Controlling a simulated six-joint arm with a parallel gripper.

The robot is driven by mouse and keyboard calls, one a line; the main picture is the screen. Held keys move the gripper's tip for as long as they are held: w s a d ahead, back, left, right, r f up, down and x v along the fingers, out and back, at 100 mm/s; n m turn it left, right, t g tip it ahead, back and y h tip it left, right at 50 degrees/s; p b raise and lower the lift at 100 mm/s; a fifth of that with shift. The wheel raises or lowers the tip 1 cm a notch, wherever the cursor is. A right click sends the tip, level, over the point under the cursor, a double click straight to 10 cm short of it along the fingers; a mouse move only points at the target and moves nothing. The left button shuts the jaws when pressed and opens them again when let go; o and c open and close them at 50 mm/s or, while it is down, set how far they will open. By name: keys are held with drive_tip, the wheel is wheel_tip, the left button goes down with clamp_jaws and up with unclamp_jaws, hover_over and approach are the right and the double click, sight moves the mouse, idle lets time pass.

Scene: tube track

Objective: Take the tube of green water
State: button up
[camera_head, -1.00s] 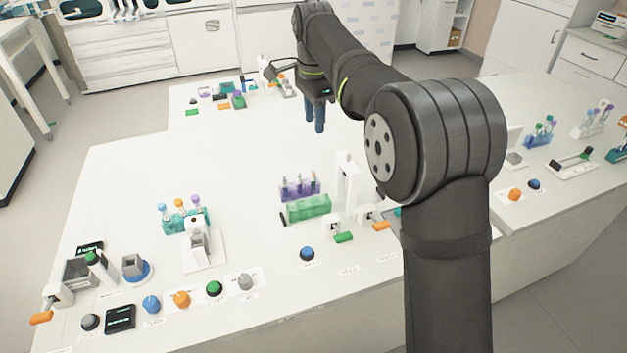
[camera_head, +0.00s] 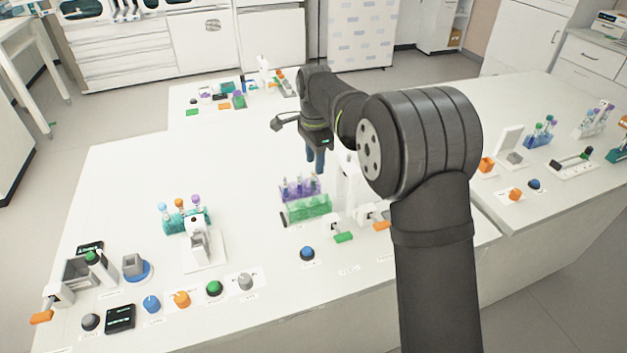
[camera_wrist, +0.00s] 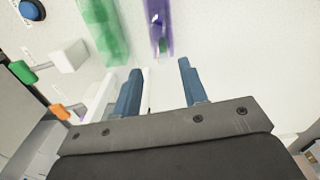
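My gripper (camera_head: 316,162) is above the table, just behind and over the purple tube rack (camera_head: 290,193). In the wrist view its two blue fingers (camera_wrist: 160,69) are apart with nothing between them. The purple rack holds several capped tubes (camera_head: 300,180); I cannot tell which one has green water. In the wrist view the purple rack (camera_wrist: 155,20) is blurred, just beyond the fingertips. A translucent green rack (camera_head: 308,208) stands directly in front of the purple one; it also shows in the wrist view (camera_wrist: 103,30). A teal rack (camera_head: 180,226) at left holds several tubes with coloured caps.
A white upright device (camera_head: 347,185) stands close right of the racks. A blue knob (camera_head: 307,253) and a green-handled lever (camera_head: 343,237) lie in front. More knobs and devices fill the front left. The table behind the teal rack is clear.

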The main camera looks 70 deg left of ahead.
drive_tip(key=f, duration=0.4)
drive_tip(key=shift+a+f, duration=0.25)
drive_tip(key=shift+f, duration=0.1)
drive_tip(key=c, duration=0.8)
drive_tip(key=shift+c, duration=0.2)
clamp_jaws()
wheel_tip(320, 180, up, 10)
drive_tip(key=shift+r, duration=0.1)
drive_tip(key=shift+d, duration=0.1)
